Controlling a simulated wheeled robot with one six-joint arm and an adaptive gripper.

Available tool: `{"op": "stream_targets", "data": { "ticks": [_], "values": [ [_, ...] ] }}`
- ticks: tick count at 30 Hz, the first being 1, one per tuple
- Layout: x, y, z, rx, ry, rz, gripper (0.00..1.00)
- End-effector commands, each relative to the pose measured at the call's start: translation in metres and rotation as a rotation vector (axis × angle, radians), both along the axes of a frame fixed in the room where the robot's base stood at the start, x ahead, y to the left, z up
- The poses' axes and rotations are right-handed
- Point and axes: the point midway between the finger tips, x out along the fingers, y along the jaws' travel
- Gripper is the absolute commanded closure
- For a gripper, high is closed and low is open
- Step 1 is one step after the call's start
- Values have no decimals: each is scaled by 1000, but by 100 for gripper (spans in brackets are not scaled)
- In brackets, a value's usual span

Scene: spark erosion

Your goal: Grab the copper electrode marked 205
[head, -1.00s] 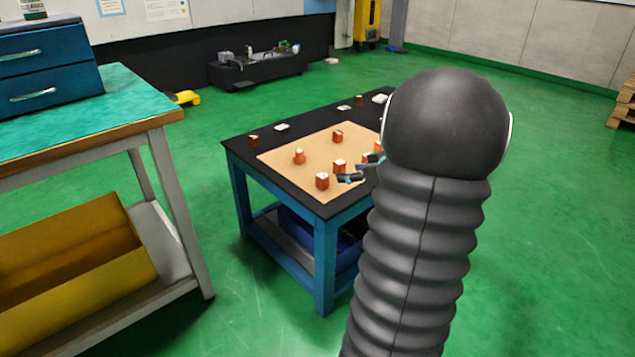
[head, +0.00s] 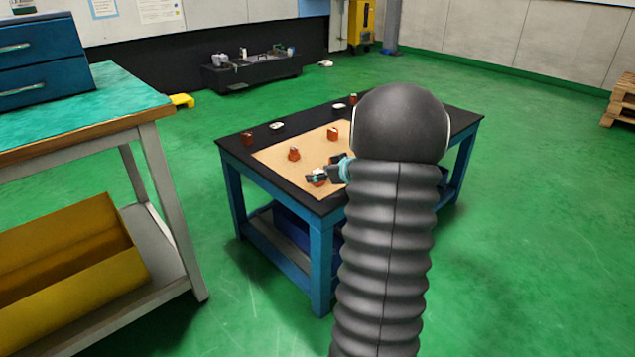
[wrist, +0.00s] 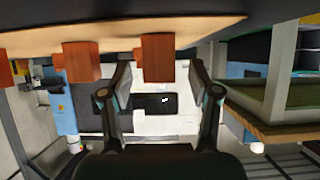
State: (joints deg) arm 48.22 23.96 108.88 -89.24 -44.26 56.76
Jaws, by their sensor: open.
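Several copper electrodes stand upright on the tan board (head: 275,157) of the black-topped table. One copper electrode (wrist: 159,57) is in the middle of the wrist view, between the spread fingers of my gripper (wrist: 160,75). The wrist picture is upside down, with the board at the top. Other electrodes (wrist: 82,62) stand to the left in that view. In the head view my open gripper (head: 320,175) is over the near electrode at the board's front edge and partly hides it. No marking 205 can be read on any electrode. My arm hides part of the board.
Further electrodes (head: 294,153) and (head: 333,134) stand on the board. A small copper block (head: 247,138) and pale pieces (head: 277,126) lie on the black table top (head: 235,145). A workbench (head: 100,110) stands at the left, with green floor between.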

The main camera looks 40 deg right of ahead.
Motion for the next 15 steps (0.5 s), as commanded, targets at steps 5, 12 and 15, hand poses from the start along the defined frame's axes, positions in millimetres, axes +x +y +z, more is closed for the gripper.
{"op": "stream_targets", "data": {
  "ticks": [5,12,15],
  "values": [
    [12,1,-6,-1,-1,0,38],
    [12,1,-5,-1,-1,0,58],
    [12,1,-5,-1,-1,0,83]
  ]
}}
